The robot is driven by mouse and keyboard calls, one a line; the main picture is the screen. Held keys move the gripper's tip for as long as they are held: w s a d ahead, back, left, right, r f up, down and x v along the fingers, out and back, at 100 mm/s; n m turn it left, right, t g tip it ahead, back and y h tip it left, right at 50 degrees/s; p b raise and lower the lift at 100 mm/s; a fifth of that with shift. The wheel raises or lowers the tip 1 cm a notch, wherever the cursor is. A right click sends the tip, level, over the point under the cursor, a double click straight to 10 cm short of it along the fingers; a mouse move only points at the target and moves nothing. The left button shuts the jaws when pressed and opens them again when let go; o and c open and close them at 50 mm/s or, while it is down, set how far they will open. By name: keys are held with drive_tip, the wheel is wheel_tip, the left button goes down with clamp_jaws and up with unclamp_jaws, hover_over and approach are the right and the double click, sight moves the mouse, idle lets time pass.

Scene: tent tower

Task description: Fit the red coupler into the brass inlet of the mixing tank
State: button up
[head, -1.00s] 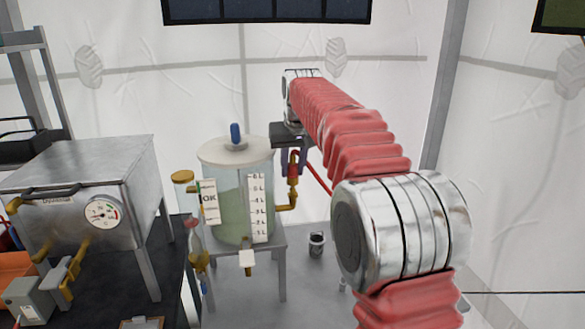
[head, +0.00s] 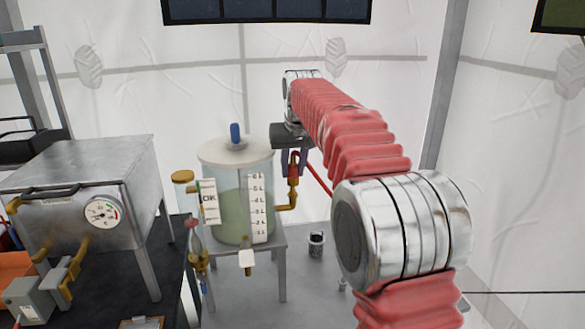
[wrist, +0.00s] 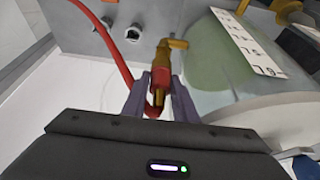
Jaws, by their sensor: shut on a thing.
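The mixing tank (head: 222,180) is a clear cylinder with a pale lid and greenish liquid, standing on a grey stand. Its brass inlet (head: 289,204) is an elbow on the tank's right side, its open arm pointing up. The red coupler (head: 293,171) stands upright in line with the elbow and appears to meet its top; how deep it sits I cannot tell. My gripper (head: 294,163) points down from above, shut on the coupler. In the wrist view, the fingers (wrist: 160,98) flank the coupler (wrist: 161,73), whose far end meets the brass inlet (wrist: 164,50).
A red hose (wrist: 119,50) loops from the coupler beside the fingers; part of it also shows in the head view (head: 318,177). A steel box with a gauge (head: 103,213) stands left of the tank. A small dark can (head: 316,244) is on the floor.

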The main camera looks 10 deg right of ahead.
sight(293, 178)
drive_tip(key=shift+f, duration=1.5)
drive_tip(key=o, duration=1.1)
drive_tip(key=shift+f, duration=0.1)
drive_tip(key=v, duration=1.4)
drive_tip(key=shift+s, duration=0.1)
